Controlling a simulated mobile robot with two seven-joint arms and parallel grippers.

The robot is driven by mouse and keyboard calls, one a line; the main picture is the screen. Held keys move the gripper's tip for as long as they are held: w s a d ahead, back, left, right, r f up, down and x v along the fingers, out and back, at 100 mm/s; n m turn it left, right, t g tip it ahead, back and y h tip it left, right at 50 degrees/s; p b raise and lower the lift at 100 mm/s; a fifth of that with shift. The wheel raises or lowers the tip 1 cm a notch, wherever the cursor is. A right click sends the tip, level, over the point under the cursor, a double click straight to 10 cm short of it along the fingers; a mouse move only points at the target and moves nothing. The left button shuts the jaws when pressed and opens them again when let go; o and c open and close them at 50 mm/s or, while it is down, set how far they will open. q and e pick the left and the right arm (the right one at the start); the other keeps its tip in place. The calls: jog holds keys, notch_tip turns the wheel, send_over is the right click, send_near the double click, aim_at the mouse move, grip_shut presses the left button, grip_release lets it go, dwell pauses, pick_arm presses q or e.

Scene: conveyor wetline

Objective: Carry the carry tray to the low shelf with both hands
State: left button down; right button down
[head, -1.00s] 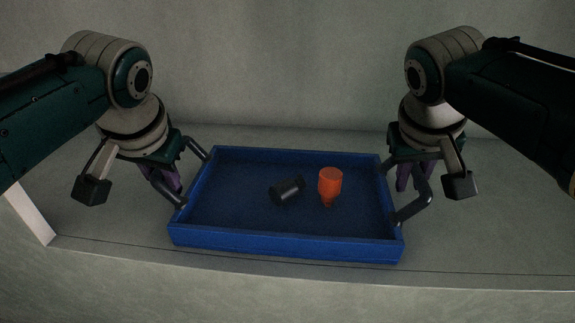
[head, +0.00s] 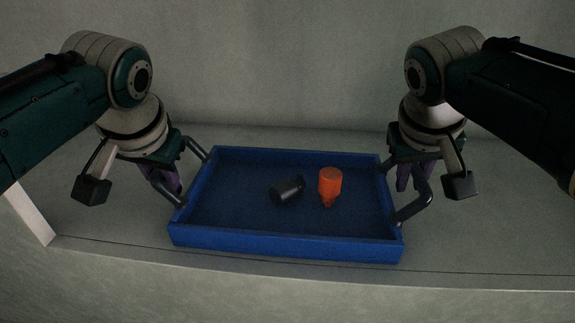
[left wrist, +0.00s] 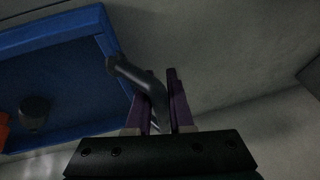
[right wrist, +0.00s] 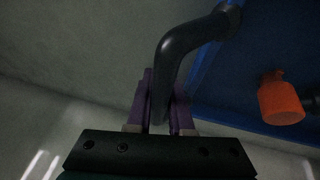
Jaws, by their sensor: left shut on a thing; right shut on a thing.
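The blue carry tray (head: 285,246) is in the middle of the head view, over or on a pale shelf surface; I cannot tell whether it touches. A dark cylinder (head: 287,191) and an orange bottle-like piece (head: 330,185) lie or stand inside it. My left gripper (head: 172,186) is shut on the tray's left dark handle, which shows between the purple fingers in the left wrist view (left wrist: 150,88). My right gripper (head: 408,180) is shut on the right handle, seen between the fingers in the right wrist view (right wrist: 167,75).
The pale shelf surface (head: 490,240) extends to both sides of the tray, with clear room at right. Its front edge (head: 300,275) runs just below the tray. A plain wall (head: 290,70) stands behind. A white post (head: 28,215) is at the left.

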pick_arm(q)
jog(key=shift+r, duration=0.1)
dwell(0.4)
